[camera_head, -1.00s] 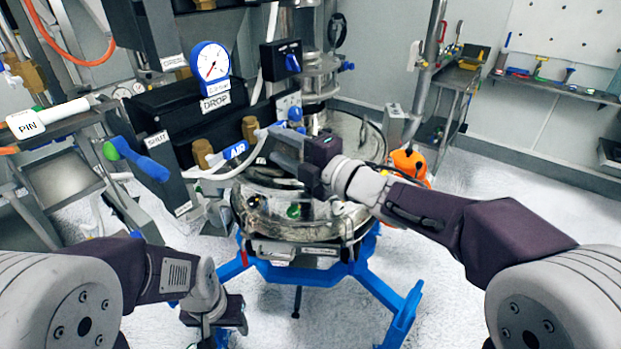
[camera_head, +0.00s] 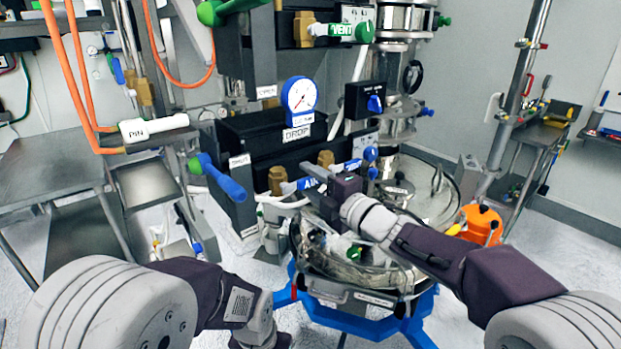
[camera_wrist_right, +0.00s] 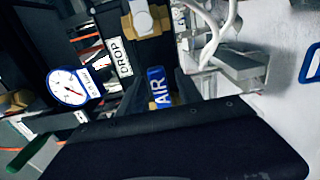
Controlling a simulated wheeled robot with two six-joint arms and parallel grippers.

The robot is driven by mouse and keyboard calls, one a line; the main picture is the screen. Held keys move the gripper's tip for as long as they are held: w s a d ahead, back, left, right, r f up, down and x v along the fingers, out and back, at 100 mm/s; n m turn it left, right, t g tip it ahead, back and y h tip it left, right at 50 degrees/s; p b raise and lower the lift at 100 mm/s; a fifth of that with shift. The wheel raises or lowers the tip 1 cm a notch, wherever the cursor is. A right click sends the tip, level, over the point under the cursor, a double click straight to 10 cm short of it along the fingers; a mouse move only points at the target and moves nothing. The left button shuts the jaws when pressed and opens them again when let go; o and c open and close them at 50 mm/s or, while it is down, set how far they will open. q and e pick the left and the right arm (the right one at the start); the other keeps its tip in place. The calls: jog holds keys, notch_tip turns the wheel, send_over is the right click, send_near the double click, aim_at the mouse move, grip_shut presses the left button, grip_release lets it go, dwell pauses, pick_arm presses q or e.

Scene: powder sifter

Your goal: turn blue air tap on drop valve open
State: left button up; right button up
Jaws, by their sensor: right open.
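The blue air tap (camera_head: 308,183), labelled AIR, is a lever on the black drop valve block (camera_head: 262,140). In the right wrist view the blue AIR label (camera_wrist_right: 157,90) shows between the two dark fingers, beyond the gripper body. I cannot tell whether the fingers touch it. My left gripper (camera_head: 268,341) is low, mostly cut off by the bottom edge.
A pressure gauge (camera_head: 300,95) stands above the DROP label. A blue and green lever (camera_head: 222,180) sticks out left of the block. A green VENT tap (camera_head: 340,31) is above. An orange object (camera_head: 482,225) is to the right.

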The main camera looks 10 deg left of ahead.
jog(key=shift+d, duration=0.15)
grip_shut()
jog(key=shift+f, duration=0.1)
dwell(1.2)
